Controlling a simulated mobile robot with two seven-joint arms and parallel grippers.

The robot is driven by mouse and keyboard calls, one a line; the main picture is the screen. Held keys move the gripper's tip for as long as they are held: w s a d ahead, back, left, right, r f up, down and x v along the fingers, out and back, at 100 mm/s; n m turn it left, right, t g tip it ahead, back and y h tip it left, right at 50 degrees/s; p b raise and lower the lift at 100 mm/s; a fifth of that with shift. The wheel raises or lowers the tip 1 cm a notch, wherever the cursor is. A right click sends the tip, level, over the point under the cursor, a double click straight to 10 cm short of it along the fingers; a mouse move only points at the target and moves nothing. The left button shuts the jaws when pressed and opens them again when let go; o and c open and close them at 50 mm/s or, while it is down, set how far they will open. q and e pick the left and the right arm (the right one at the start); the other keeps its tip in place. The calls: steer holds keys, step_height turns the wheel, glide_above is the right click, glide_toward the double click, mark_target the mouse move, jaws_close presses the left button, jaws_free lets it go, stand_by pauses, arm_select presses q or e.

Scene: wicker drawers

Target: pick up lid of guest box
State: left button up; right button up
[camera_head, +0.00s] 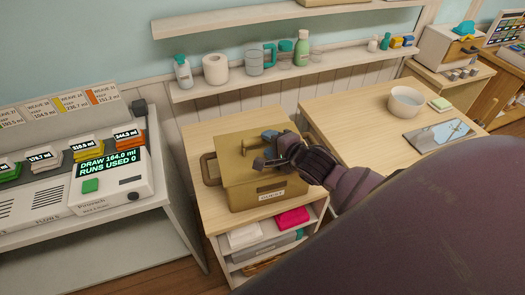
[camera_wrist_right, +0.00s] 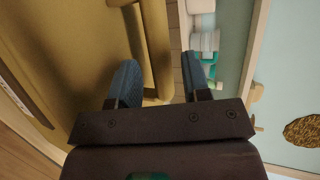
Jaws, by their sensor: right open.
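The guest box (camera_head: 262,196) is a tan box with a label reading "GUEST", standing on a wooden cabinet top. Its flat tan lid (camera_head: 235,150) lies on top of it. My right gripper (camera_head: 263,149) is over the lid and hides part of it. In the right wrist view my right gripper (camera_wrist_right: 161,78) is open, with blue fingers apart. A tan raised edge or bar (camera_wrist_right: 153,45) shows between the fingers; I cannot tell whether they touch it. My left gripper is not in view.
A shelf (camera_head: 330,71) with bottles, a paper roll and cups runs along the wall behind. A white bowl (camera_head: 405,101) and a mirror-like tray (camera_head: 439,136) are on the table to the right. A dispenser machine (camera_head: 110,183) stands left. Pink and white cloths sit below the box.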

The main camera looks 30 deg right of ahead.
mark_target(265, 141)
steer(key=shift+x, duration=1.8)
steer(key=shift+c, duration=0.2)
jaws_close()
